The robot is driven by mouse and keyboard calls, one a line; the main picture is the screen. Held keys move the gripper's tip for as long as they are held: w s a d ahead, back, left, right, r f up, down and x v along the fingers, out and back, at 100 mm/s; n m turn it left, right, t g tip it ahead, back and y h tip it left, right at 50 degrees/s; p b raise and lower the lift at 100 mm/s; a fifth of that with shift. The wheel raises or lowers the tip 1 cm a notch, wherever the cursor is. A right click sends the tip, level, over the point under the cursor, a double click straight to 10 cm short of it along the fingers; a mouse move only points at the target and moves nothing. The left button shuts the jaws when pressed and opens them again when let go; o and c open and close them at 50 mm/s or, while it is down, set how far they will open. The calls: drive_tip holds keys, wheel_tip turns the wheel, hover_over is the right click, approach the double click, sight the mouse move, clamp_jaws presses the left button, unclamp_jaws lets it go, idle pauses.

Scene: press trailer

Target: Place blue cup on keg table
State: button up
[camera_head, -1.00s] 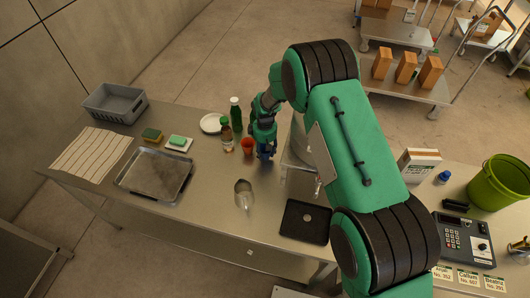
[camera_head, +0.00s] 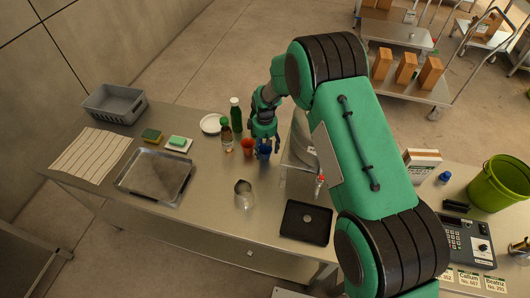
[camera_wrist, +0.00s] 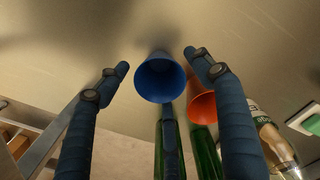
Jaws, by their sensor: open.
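The blue cup (camera_head: 264,152) stands on the long metal table (camera_head: 215,210), just right of an orange cup (camera_head: 248,147). My gripper (camera_head: 268,141) is open just above and behind the blue cup. In the wrist view the blue cup (camera_wrist: 160,78) shows its open mouth between the spread fingers of my gripper (camera_wrist: 158,70), with clear gaps on both sides. The orange cup (camera_wrist: 202,107) is close beside it, near one finger. A steel keg (camera_head: 303,135) stands right of the cups, partly hidden by my arm. Which surface is the keg table is not clear.
A green bottle (camera_head: 236,114) and a brown bottle (camera_head: 226,134) stand close behind the cups. A white plate (camera_head: 211,124) and metal tray (camera_head: 155,175) are left.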

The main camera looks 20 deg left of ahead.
wheel_tip(320, 180, up, 9)
drive_tip(key=shift+f, duration=0.15)
drive_tip(key=shift+b, duration=0.3)
idle(0.7)
